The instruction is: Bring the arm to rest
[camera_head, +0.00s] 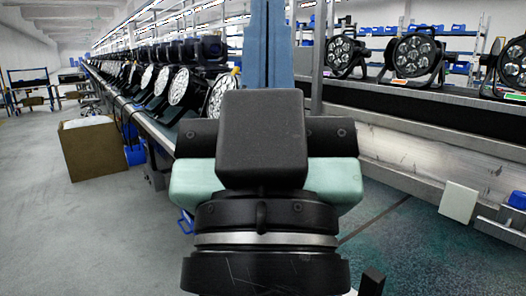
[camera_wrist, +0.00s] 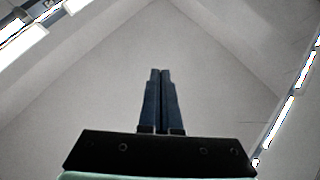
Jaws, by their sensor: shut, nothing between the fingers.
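My gripper shows in the wrist view (camera_wrist: 160,75), with its two dark blue fingers pressed together and nothing between them. It points at the pale ceiling, and no object is near the fingertips. In the head view my own arm fills the lower middle, folded close in front of the camera.
A long bench of par cans (camera_head: 178,88) runs back on the left. More par cans (camera_head: 417,55) stand on a bench (camera_head: 440,105) at right. An open cardboard box (camera_head: 93,150) stands on the grey floor (camera_head: 60,230), which is clear at left.

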